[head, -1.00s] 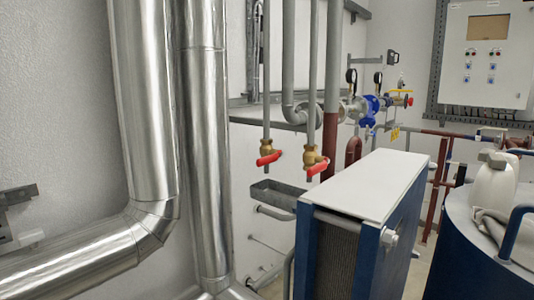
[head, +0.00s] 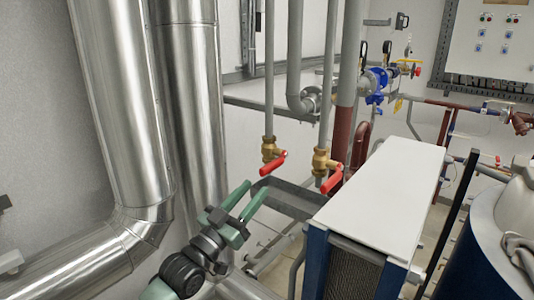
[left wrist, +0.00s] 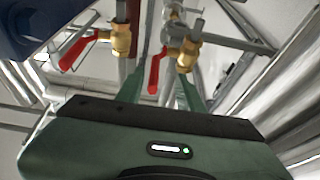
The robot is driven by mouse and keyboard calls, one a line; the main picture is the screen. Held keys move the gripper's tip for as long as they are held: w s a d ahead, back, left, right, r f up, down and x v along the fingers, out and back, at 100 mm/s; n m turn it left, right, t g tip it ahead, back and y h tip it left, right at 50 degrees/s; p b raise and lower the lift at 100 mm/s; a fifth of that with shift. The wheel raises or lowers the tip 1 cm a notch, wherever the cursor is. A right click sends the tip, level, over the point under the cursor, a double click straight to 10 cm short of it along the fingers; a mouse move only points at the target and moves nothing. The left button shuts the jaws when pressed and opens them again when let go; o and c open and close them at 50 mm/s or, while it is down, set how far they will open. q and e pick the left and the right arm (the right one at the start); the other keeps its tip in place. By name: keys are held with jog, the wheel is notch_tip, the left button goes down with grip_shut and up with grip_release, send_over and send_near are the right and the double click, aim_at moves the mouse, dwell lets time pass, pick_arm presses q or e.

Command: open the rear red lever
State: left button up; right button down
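Two brass valves with red levers hang on vertical grey pipes in the head view. The left red lever (head: 273,163) sits slightly higher and looks farther back; the right red lever (head: 332,179) is beside the white-topped unit. Both levers slant down from their brass bodies. My left gripper (head: 254,190) is open and empty, just below and left of the left lever, apart from it. In the left wrist view, that lever (left wrist: 154,73) shows between the green fingers, beyond them; the other lever (left wrist: 78,49) is farther left. My right gripper is not in view.
The blue plate exchanger with a white top (head: 385,195) stands right of the valves. A grey metal tray (head: 290,200) lies below them. Thick silver pipes (head: 185,120) fill the left side, close to my left arm.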

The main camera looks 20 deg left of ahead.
aim_at(277, 159)
pick_arm(q)
jog(key=r, duration=0.2)
jog(key=w+d+r+p, duration=0.1)
jog(key=shift+h, duration=0.3)
jog(key=p+x, duration=0.1)
jog(key=x, duration=0.4)
jog(key=shift+w+d+p, duration=0.15)
jog(key=shift+w+p, duration=0.25)
jog(key=shift+w, duration=0.05)
jog(key=shift+f, duration=0.1)
grip_shut()
dwell(0.6)
